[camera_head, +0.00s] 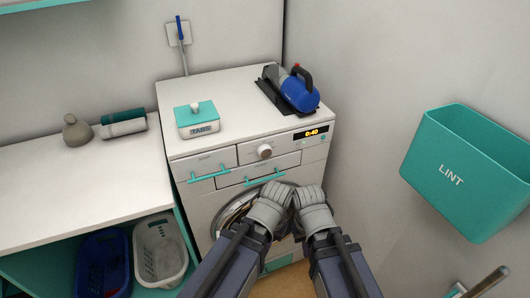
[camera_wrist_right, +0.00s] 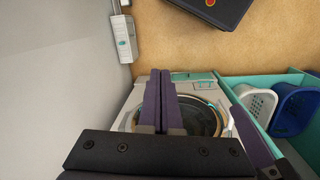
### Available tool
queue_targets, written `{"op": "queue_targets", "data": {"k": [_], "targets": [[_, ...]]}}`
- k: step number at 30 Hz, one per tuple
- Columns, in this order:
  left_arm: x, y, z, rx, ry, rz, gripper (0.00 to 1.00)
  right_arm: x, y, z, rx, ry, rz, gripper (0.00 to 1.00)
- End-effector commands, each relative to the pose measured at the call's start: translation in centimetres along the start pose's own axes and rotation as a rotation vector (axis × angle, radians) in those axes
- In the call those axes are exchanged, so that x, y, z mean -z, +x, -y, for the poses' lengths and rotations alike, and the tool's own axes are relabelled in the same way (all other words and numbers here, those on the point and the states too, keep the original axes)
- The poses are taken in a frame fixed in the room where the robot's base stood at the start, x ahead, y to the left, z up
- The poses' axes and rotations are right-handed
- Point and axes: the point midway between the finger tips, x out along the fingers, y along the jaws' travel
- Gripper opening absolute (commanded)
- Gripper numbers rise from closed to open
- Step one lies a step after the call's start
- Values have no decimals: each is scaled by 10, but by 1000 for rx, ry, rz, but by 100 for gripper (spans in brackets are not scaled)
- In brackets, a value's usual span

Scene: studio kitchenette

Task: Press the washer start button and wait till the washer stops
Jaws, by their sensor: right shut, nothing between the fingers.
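The white washer (camera_head: 195,215) stands in the corner. Its lit display (camera_head: 312,132) reads 0:40, and a small green-lit button (camera_head: 323,138) sits just below it. A round knob (camera_head: 264,151) is left of the display. My right gripper (camera_head: 310,189) is shut and empty, in front of the washer below its control panel, apart from the button. My left gripper (camera_head: 276,189) is close beside it; its jaws are hard to make out. Both hide part of the round door. The right wrist view shows the shut fingers (camera_wrist_right: 159,85) over the washer door (camera_wrist_right: 205,118).
A teal LINT bin (camera_head: 463,165) hangs on the right wall. Blue (camera_head: 103,262) and white (camera_head: 160,250) baskets sit under the left counter (camera_head: 80,190).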

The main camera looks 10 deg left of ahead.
Motion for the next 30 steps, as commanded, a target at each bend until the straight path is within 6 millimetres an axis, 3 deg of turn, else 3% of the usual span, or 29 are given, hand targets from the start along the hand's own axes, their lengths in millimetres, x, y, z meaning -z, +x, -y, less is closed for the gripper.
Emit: {"op": "queue_targets", "data": {"k": [11, 16, 23, 30], "targets": [[0, 0, 0, 0, 0, 0, 0, 0, 0, 0, 0, 0, 0, 0], [0, 4, 0, 0, 0, 0, 0, 16, 4, -12, -33, 30, -54, 0], [1, 20, -2, 0, 0, 0, 0, 88, 6, -71, -192, 150, -322, 0], [2, 38, -4, 0, 0, 0, 0, 168, -23, -145, -380, 223, -684, 0]]}}
